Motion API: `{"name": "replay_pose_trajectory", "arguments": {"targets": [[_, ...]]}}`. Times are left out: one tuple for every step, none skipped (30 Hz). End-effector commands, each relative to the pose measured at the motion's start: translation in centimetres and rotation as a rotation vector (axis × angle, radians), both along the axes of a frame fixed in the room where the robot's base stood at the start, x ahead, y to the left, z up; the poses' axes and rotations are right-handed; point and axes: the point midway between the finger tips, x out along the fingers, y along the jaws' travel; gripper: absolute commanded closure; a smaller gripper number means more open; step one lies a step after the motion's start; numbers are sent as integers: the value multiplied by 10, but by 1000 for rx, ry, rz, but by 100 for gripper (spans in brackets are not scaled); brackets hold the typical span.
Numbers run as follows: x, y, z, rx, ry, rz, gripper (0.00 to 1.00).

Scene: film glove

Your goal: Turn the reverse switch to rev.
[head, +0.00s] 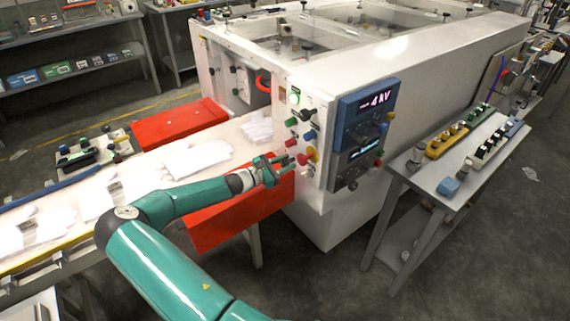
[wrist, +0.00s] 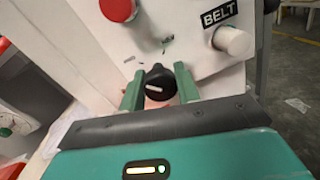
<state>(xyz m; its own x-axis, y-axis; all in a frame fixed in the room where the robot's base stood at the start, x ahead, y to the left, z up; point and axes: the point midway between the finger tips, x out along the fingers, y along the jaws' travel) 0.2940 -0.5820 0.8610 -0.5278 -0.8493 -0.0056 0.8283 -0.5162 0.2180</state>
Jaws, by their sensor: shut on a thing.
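The black rotary switch (wrist: 157,80) sits on the white panel in the middle of the wrist view, with a pale pointer mark on its face. My gripper (wrist: 160,88) has its two green fingers on either side of this knob and is shut on it. No rev label can be read near the knob. In the head view my gripper (head: 284,164) reaches the left face of the white machine's control end, at the lower knobs. The switch cannot be made out there behind the fingers.
A red button (wrist: 118,9) and a pale knob (wrist: 233,41) beside a BELT label (wrist: 219,14) flank the switch. The white machine (head: 420,60) carries a blue 4 kV display (head: 368,104). A conveyor with white pieces (head: 197,163) runs left, by a red guard (head: 240,210).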

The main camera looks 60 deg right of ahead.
Motion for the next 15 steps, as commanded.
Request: {"name": "replay_pose_trajectory", "arguments": {"targets": [[-1,1,0,-10,-20,-3,91],[-1,1,0,-18,-34,-3,91],[-1,1,-1,-29,-55,-3,91],[-1,1,-1,-38,-73,-3,91],[-1,1,-1,-47,-91,-4,91],[-1,1,-1,-61,-119,-3,91],[-1,1,-1,-71,-139,-3,91],[-1,1,-1,-82,-161,-3,91],[-1,1,-1,-98,-192,-2,91],[-1,1,-1,-111,-217,-3,91],[-1,2,-1,-123,-242,-4,91],[-1,2,-1,-141,-276,-3,91],[-1,2,-1,-154,-301,-4,91],[-1,2,-1,-167,-326,-4,91],[-1,1,-1,-184,-360,-3,91]]}}
